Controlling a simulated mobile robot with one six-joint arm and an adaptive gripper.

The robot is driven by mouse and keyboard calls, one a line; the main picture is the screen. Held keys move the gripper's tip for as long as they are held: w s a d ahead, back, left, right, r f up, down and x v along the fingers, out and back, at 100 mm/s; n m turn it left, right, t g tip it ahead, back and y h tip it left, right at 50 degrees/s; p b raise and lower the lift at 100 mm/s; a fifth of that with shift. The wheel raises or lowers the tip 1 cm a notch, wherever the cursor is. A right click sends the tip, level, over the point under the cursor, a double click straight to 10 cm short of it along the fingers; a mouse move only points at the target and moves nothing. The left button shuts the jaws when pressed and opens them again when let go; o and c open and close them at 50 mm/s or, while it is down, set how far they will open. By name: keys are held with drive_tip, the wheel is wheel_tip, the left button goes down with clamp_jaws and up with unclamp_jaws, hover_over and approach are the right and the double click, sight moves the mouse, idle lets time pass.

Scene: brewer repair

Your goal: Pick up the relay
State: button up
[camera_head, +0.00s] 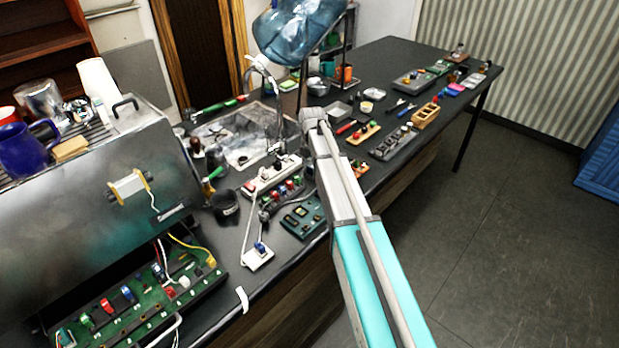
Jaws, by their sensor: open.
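I cannot tell for sure which small part is the relay. A green circuit board (150,312) in the opened base of the brewer (75,225) carries small red (107,305), blue (127,293) and green (87,322) block-like parts. Another small blue part (260,247) sits on a white plate on the table. A dark green board (302,217) with small parts lies right of that plate. My teal and white arm reaches from the bottom right over the table. My gripper does not show; the arm's far end may hide it.
The dark table (390,62) runs to the back right, with trays and small parts along it. A power strip (272,174), a black cup (225,205) and cables stand near the brewer. A blue water bottle (298,28) rises behind. The floor (510,215) at right is clear.

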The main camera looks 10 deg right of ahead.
drive_tip(key=shift+f, duration=0.5)
drive_tip(key=shift+c, duration=0.3)
drive_tip(key=c, duration=1.1)
